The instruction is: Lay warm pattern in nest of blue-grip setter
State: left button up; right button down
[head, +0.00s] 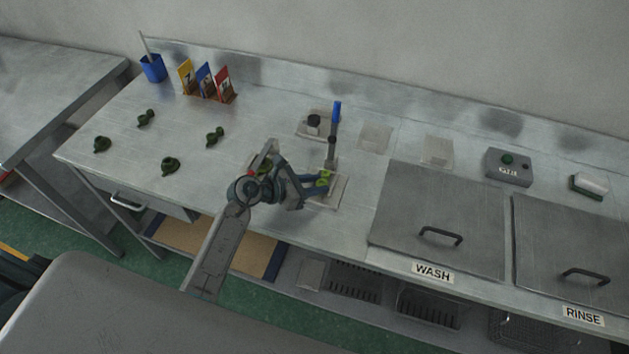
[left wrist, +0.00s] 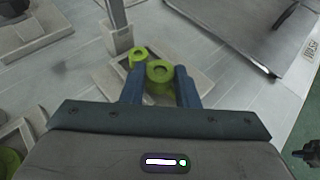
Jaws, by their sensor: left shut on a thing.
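My left gripper (head: 322,184) is shut on a lime-green warm pattern (head: 325,177), low over a pale plate. In the left wrist view the pattern (left wrist: 160,72) shows its round, ring-like parts between and just beyond the two blue fingers (left wrist: 160,90). The shallow tray-like nest (left wrist: 203,82) lies around and under it; I cannot tell whether the pattern touches its floor. The blue-grip setter (head: 336,111) stands with its handle upright behind the nest; its post (left wrist: 117,28) shows in the left wrist view. My right gripper is not seen.
Several dark green patterns (head: 170,165) lie on the left of the bench. Another lime-green piece (left wrist: 10,160) sits in a tray left of my gripper. A small plate with a dark knob (head: 314,122) is behind. WASH (head: 440,235) and RINSE (head: 580,275) lids are right.

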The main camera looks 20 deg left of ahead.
pick_arm(q)
jog(key=shift+f, duration=0.2)
jog(key=o, duration=0.7)
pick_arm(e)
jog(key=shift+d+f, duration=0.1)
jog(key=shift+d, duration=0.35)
